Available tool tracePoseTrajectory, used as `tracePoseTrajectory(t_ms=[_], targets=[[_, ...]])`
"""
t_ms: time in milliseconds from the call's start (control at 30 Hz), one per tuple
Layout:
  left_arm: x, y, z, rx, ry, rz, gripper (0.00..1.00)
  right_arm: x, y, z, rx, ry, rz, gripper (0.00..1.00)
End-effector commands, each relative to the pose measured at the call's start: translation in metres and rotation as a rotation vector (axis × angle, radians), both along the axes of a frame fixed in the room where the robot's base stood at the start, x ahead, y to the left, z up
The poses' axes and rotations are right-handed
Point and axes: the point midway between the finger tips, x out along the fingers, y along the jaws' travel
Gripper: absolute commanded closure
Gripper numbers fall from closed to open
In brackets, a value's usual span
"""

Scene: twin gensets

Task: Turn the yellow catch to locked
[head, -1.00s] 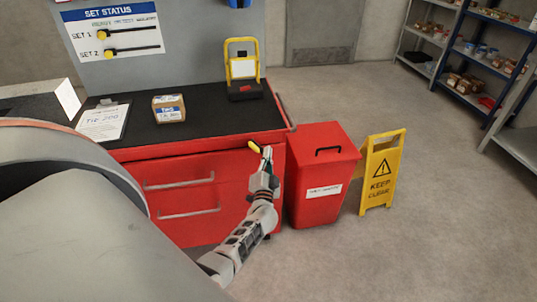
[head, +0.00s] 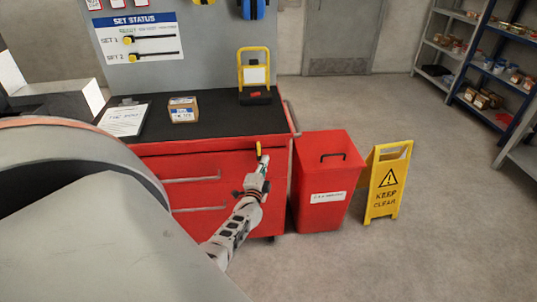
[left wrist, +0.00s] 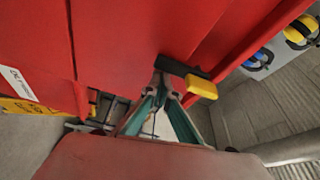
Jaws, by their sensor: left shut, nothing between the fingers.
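The yellow catch (head: 259,149) is on the front of the red tool cabinet (head: 222,168), near the right end of the top drawer. In the head view it stands close to upright. In the left wrist view the catch (left wrist: 201,88) shows as a yellow grip on a black bar. My left gripper (head: 264,160) is shut and empty, right at the catch. In the left wrist view its fingertips (left wrist: 163,88) are close to the black bar; I cannot tell whether they touch. My right gripper is not in view.
A red lidded bin (head: 325,180) stands right of the cabinet, with a yellow keep-clear sign (head: 387,183) beside it. A clipboard (head: 124,119), a box (head: 183,109) and a yellow-framed stand (head: 254,75) are on the black top. Floor at the right is open.

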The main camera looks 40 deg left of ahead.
Motion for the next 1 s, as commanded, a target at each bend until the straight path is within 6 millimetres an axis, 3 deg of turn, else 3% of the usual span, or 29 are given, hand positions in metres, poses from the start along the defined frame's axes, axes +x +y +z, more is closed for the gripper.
tracePoseTrajectory(t_ms=[1000], targets=[[-0.0028, 0.0055, -0.0028, -0.002, -0.001, 0.002, 1.0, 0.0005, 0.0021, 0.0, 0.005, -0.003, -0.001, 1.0]])
